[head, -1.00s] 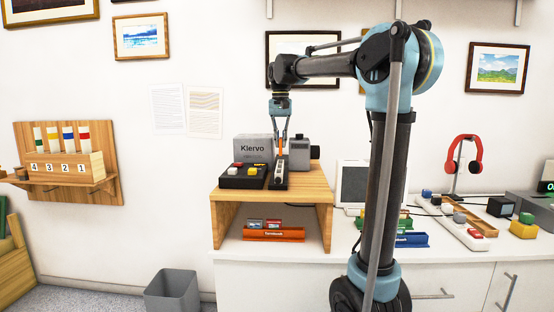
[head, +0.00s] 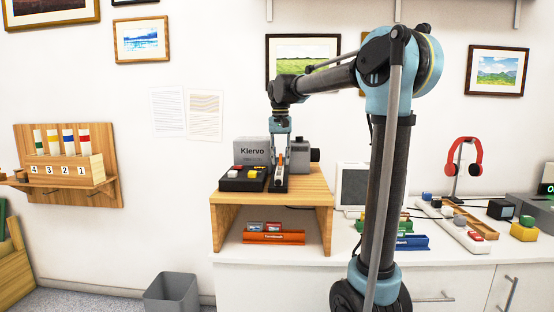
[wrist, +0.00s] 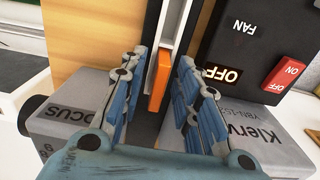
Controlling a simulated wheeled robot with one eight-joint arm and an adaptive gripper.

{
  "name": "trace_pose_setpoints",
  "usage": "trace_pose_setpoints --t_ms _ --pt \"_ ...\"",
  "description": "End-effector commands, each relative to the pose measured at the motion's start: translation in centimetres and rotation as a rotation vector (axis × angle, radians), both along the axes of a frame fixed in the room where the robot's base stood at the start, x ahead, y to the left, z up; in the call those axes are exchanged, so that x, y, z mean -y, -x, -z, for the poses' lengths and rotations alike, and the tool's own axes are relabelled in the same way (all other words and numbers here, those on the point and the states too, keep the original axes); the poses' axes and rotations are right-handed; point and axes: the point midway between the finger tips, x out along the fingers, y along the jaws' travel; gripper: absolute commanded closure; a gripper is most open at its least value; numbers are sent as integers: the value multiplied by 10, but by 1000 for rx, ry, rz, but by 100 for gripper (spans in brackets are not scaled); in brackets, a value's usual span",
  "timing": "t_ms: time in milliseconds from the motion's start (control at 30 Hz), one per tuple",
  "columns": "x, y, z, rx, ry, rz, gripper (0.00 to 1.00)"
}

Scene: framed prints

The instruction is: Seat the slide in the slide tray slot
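My gripper (head: 281,163) is low over the wooden stand, pointing down. In the wrist view its two blue fingers (wrist: 160,66) are apart, one on each side of an upright orange piece (wrist: 160,80), with a gap showing on both sides. I cannot tell whether this piece is the slide or part of the device. Beyond it runs a narrow dark tray-like part (wrist: 172,28) with a pale strip. In the head view this dark part (head: 278,184) lies along the stand top, right of the switch box. The slot itself is not clearly visible.
The grey Klervo projector (head: 250,150) stands behind, close to the fingers. The black switch box (head: 240,184) is close on the left. Below, an orange holder (head: 273,238) carries small picture slides. Blue and green holders stand on the white counter at right.

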Motion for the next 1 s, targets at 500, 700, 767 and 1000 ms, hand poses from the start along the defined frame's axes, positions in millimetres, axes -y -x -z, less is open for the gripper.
trace_pose_setpoints --t_ms 500,700,767,1000 --pt "0 0 -37 0 0 0 70" --pt "0 0 -75 0 0 1 70" --pt "0 0 -85 0 0 1 70" --pt "0 -1 -114 0 0 1 70"
